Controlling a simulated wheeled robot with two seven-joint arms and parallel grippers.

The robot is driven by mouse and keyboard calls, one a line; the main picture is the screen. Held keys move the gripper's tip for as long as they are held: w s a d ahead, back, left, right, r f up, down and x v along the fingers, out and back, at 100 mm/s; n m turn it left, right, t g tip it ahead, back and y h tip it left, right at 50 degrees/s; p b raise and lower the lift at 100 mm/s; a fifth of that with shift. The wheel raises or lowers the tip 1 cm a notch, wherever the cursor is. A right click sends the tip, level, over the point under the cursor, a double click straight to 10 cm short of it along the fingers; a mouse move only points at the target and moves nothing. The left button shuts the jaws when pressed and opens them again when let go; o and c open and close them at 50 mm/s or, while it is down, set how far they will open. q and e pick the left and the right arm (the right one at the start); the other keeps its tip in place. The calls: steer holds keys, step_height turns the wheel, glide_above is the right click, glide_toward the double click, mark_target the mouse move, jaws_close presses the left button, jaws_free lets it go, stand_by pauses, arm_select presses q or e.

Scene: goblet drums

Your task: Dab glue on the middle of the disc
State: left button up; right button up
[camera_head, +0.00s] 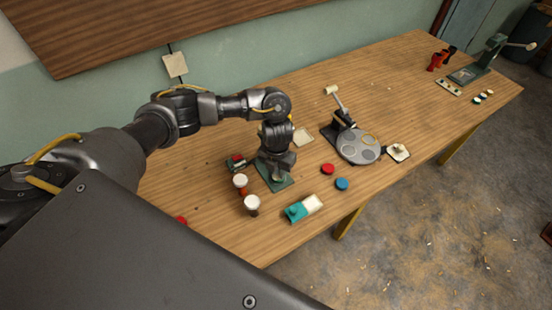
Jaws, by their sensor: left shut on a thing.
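My left gripper (279,166) reaches down over a dark green plate (277,186) on the wooden table. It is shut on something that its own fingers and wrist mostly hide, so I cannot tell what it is. A round grey plate (371,144) with several round pads stands to the right of the gripper, with a lever behind it. A red disc (327,169) and a blue disc (342,184) lie flat on the table, right of the gripper. I cannot tell which disc the task means. My right gripper is out of view.
Two small white-topped goblet drums (252,206) stand left of the green plate. A teal and white block (304,208) lies in front. A small red-topped item (236,162) sits close left. A green press (481,65) is at the far right. The table's middle back is clear.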

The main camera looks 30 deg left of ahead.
arm_select(q)
steer(key=shift+w+d+r+p, duration=0.1)
steer(key=shift+r+p, duration=0.25)
steer(key=shift+r, duration=0.4)
steer(key=shift+r+p, duration=0.35)
step_height(320, 180, up, 2)
steer(key=shift+r+p, duration=0.15)
steer(key=shift+p, duration=0.85)
steer(key=shift+r, duration=0.25)
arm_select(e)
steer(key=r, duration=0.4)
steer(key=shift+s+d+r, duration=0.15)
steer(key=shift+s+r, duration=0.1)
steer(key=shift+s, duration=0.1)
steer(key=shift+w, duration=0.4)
